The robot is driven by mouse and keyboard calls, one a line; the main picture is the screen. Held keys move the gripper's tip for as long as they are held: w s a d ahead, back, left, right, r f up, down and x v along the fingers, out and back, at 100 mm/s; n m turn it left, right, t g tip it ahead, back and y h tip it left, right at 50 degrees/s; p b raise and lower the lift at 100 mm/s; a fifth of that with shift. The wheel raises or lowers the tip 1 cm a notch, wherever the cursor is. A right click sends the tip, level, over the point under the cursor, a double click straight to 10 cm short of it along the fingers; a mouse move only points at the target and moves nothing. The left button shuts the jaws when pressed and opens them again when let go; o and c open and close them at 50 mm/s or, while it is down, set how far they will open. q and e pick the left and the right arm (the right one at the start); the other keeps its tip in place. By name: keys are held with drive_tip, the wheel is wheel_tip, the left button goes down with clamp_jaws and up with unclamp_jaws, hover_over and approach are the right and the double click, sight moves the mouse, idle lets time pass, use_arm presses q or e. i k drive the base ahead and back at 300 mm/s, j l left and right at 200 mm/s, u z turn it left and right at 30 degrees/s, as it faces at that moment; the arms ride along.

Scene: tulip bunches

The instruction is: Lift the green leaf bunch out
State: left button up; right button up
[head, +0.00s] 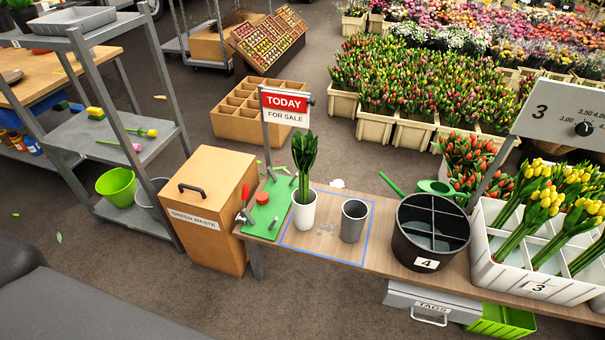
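The green leaf bunch (305,160) stands upright in a white pot (303,211) on the wooden table, inside a blue outlined area. The lower ends of the leaves are hidden inside the pot. Neither of my grippers shows in the head view, and nothing is seen touching the bunch.
A grey cup (353,221) stands right of the white pot. A black divided bucket (430,232) and a white crate (490,266) of yellow tulips stand farther right. A sign (285,106) rises behind the pot. A green mat (268,208) with tools lies left.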

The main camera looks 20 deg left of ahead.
sight(302, 149)
drive_tip(key=i+l+u, duration=0.15)
drive_tip(key=u, duration=0.3)
drive_tip(key=i+l+u, duration=0.1)
drive_tip(key=l+u, duration=0.15)
drive_tip(key=u, duration=0.2)
drive_tip(key=i+l+u, duration=0.15)
drive_tip(key=l, duration=0.3)
drive_tip(key=i+l+u, duration=0.15)
drive_tip(key=l, duration=0.3)
drive_tip(key=i+l, duration=0.1)
drive_tip(key=l, duration=0.95)
drive_tip(key=i+j+u, duration=0.05)
